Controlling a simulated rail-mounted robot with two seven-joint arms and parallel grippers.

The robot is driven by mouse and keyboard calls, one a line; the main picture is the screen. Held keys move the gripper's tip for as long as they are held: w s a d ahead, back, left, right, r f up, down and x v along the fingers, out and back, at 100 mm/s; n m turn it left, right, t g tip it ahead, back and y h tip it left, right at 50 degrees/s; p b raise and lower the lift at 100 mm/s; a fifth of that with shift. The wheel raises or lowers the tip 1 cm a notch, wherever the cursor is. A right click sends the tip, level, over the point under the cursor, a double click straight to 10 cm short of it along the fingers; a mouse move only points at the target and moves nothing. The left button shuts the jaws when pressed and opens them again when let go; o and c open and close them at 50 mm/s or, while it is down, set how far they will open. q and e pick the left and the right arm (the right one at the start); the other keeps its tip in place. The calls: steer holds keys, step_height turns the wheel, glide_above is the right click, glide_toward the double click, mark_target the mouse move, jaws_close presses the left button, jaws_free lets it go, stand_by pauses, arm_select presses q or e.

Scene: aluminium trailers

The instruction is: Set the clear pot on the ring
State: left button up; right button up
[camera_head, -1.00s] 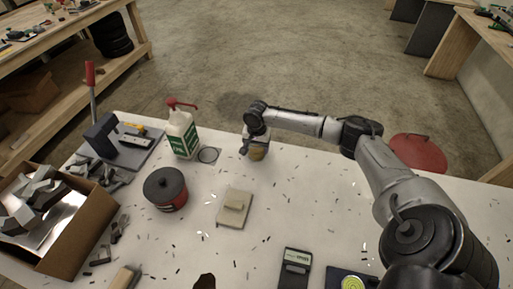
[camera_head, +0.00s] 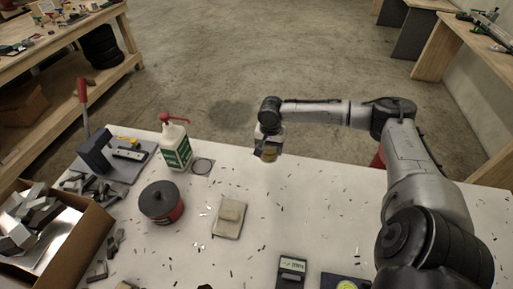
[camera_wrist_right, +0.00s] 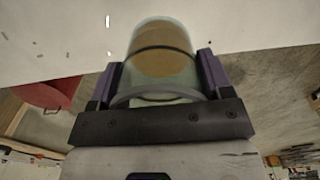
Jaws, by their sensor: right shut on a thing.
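My right gripper (camera_head: 268,141) is shut on the clear pot (camera_head: 269,154), a small clear cylinder with yellowish-brown contents. It is at the table's far edge and seems to be raised off the top. In the right wrist view the clear pot (camera_wrist_right: 160,55) sits between the two fingers (camera_wrist_right: 160,85), with a dark band around it. The ring (camera_head: 203,166) is a thin dark circle lying on the table, left of the held pot and just right of the white-and-green bottle. Nothing stands in it. My left gripper is not in view.
The pump bottle (camera_head: 175,146) with a red top stands close beside the ring. A cardboard box (camera_head: 75,245) of metal pieces is at left. The table's right half is largely clear.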

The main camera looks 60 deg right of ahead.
steer(key=shift+s+d+r+p, duration=0.1)
steer(key=shift+s+r, duration=0.3)
steer(key=shift+s, duration=0.2)
steer(key=shift+s+d+r+p, duration=0.15)
steer(key=shift+s+r, duration=0.2)
steer(key=shift+s, duration=0.3)
steer(key=shift+s+a+r+p, duration=0.1)
steer(key=shift+s+r, duration=0.3)
steer(key=shift+s, duration=0.2)
